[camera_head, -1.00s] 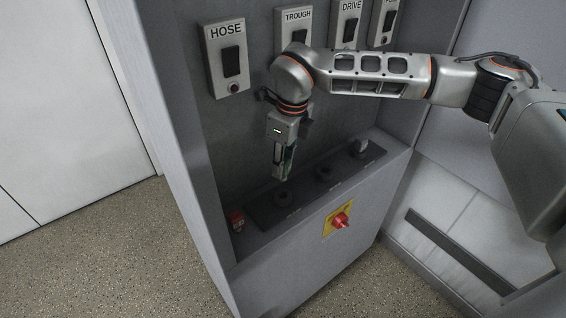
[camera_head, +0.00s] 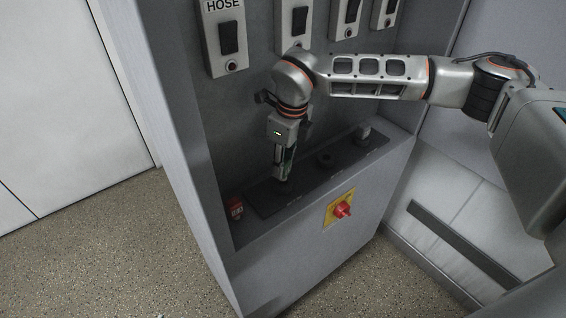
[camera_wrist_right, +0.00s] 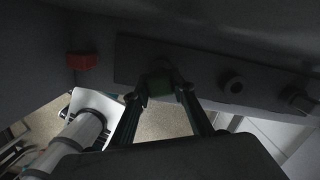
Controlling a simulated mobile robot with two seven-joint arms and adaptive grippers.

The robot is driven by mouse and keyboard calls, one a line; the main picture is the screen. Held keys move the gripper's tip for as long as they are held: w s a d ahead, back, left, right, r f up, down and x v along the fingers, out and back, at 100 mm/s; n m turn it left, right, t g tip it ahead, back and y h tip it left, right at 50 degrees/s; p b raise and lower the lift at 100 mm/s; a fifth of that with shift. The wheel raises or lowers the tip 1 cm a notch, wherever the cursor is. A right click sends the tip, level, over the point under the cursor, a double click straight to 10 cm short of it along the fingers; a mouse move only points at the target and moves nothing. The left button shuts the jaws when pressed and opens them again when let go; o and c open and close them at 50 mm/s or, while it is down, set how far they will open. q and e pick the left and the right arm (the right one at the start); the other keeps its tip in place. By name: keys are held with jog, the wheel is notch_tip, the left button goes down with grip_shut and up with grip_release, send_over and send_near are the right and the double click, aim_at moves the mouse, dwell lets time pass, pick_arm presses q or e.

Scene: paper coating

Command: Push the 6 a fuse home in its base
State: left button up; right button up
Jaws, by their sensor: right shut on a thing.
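The fuse strip (camera_head: 305,176) is a dark plate with round bases on the ledge of the grey cabinet. My right gripper (camera_head: 282,178) points down at the strip's left base, its fingertips at or just above it. In the right wrist view it is closed on a small green-banded piece (camera_wrist_right: 160,88), which looks like the 6 A fuse. The fuse's lower end and the left base are mostly hidden, so I cannot tell how deep it sits. The middle base (camera_head: 325,160) looks empty. My left gripper is not in view.
A pale fuse or cap (camera_head: 364,132) stands in the right base. A red-marked piece (camera_head: 235,208) is left of the strip. A red rotary switch (camera_head: 342,209) on a yellow plate is on the front. Switch boxes, including HOSE (camera_head: 225,38), line the back wall.

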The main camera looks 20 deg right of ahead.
dwell(0.6)
jog(key=shift+f+b, duration=0.3)
jog(key=shift+f, duration=0.25)
jog(key=shift+f+b, duration=0.5)
jog(key=shift+f, duration=0.45)
dwell(0.3)
jog(key=o, duration=1.2)
jog(key=r, duration=0.8)
jog(key=s+d+r, duration=0.1)
jog(key=r, duration=0.3)
jog(key=shift+s+f, duration=0.1)
